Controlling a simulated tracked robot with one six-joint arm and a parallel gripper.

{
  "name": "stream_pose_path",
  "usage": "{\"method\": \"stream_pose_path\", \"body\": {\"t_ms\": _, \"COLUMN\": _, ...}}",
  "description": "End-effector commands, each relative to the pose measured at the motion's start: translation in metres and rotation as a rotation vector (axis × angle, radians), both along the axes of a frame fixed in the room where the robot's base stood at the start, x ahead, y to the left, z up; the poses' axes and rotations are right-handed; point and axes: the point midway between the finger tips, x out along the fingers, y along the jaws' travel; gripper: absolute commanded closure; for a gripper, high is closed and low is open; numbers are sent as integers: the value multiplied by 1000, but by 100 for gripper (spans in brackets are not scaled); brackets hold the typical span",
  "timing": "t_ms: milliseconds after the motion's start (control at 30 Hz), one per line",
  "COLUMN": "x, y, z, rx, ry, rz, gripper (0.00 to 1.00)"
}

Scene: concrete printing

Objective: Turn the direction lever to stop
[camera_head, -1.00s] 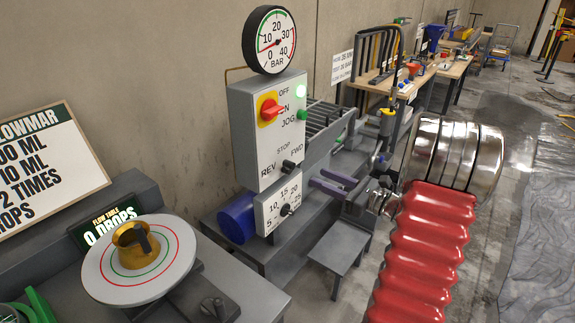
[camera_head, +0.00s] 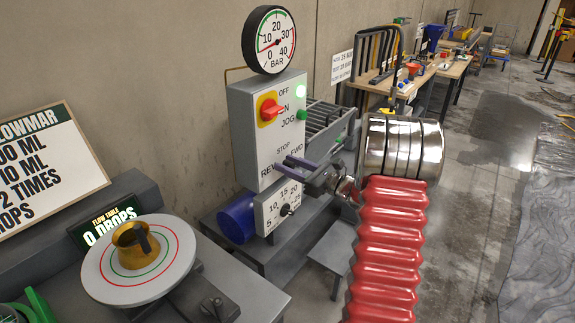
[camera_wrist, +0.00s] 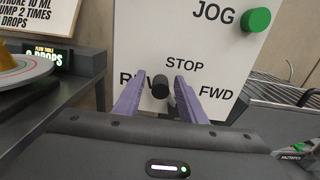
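The direction lever (camera_wrist: 160,87) shows in the wrist view as a black round knob, nearly end-on, under the STOP label and between REV and FWD on the white control panel (camera_wrist: 200,50). Which way it is turned is hard to tell from this angle. My gripper (camera_wrist: 161,84) is open, its purple fingers on either side of the knob with visible gaps. In the head view, my gripper (camera_head: 284,165) is in front of the panel's lower part (camera_head: 268,155), and its fingers hide the lever.
Above the lever are a red-and-yellow switch (camera_head: 270,109) and a green JOG button (camera_head: 302,114). A numbered dial (camera_head: 286,210) sits just below. A pressure gauge (camera_head: 269,40) tops the panel. The flow table (camera_head: 140,262) stands at the left.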

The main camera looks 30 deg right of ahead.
Motion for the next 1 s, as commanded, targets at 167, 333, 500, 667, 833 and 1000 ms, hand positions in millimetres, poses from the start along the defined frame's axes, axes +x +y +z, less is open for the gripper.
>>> {"method": "stream_pose_path", "body": {"t_ms": 167, "x": 8, "y": 3, "z": 0, "rx": 0, "ry": 0, "rz": -1, "gripper": 63}}
{"method": "stream_pose_path", "body": {"t_ms": 333, "x": 8, "y": 2, "z": 0, "rx": 0, "ry": 0, "rz": -1, "gripper": 63}}
{"method": "stream_pose_path", "body": {"t_ms": 500, "x": 8, "y": 2, "z": 0, "rx": 0, "ry": 0, "rz": -1, "gripper": 71}}
{"method": "stream_pose_path", "body": {"t_ms": 667, "x": 7, "y": 3, "z": 0, "rx": 0, "ry": 0, "rz": -1, "gripper": 82}}
{"method": "stream_pose_path", "body": {"t_ms": 833, "x": 7, "y": 3, "z": 0, "rx": 0, "ry": 0, "rz": 1, "gripper": 94}}
{"method": "stream_pose_path", "body": {"t_ms": 1000, "x": 7, "y": 3, "z": -1, "rx": 1, "ry": 1, "rz": 2, "gripper": 100}}
